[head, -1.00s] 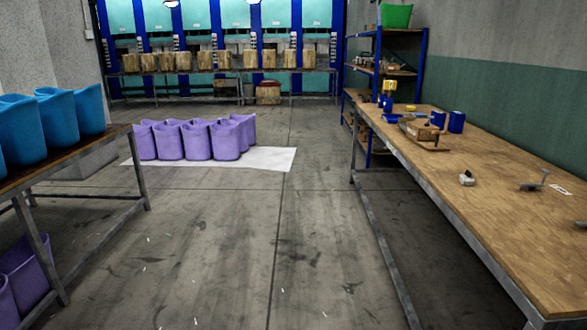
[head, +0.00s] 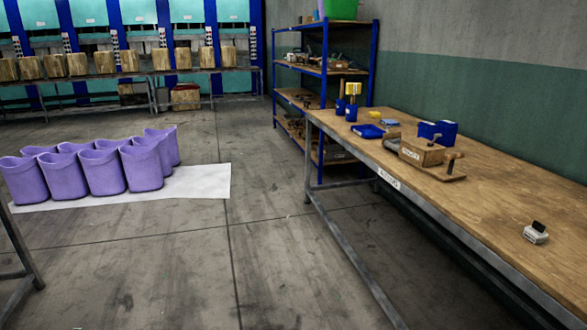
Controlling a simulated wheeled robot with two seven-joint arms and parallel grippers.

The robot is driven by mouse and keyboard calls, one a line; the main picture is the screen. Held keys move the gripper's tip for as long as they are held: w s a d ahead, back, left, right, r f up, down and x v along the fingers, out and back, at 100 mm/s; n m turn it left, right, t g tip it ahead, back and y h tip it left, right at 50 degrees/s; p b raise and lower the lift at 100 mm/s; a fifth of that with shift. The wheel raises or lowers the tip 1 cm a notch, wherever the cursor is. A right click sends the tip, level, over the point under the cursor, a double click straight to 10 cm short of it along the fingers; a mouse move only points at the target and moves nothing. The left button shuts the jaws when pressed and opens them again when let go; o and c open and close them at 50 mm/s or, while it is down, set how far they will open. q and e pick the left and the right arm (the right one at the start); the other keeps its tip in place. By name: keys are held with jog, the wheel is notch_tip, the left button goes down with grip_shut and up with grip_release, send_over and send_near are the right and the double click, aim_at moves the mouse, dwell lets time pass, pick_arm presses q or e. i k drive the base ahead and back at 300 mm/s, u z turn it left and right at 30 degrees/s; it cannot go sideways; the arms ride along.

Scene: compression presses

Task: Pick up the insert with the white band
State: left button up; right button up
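I cannot make out an insert with a white band for certain in the head view. Several purple, open-topped, boot-shaped containers (head: 107,172) stand upright on a white sheet on the floor at the left, and no white band shows on them. A small white piece with a dark top (head: 536,234) lies on the wooden workbench (head: 500,205) at the right; it is too small to identify. Neither of my grippers is in view.
The workbench also holds a wooden box (head: 421,153), blue containers (head: 438,131) and a blue tray (head: 367,131). A blue shelf rack (head: 324,95) stands behind it. Presses (head: 135,45) line the back wall. Open floor (head: 270,255) lies between the sheet (head: 200,182) and workbench.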

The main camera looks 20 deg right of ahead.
aim_at(536, 234)
jog(key=z, duration=1.05)
jog(key=i, duration=0.95)
jog(key=z, duration=0.85)
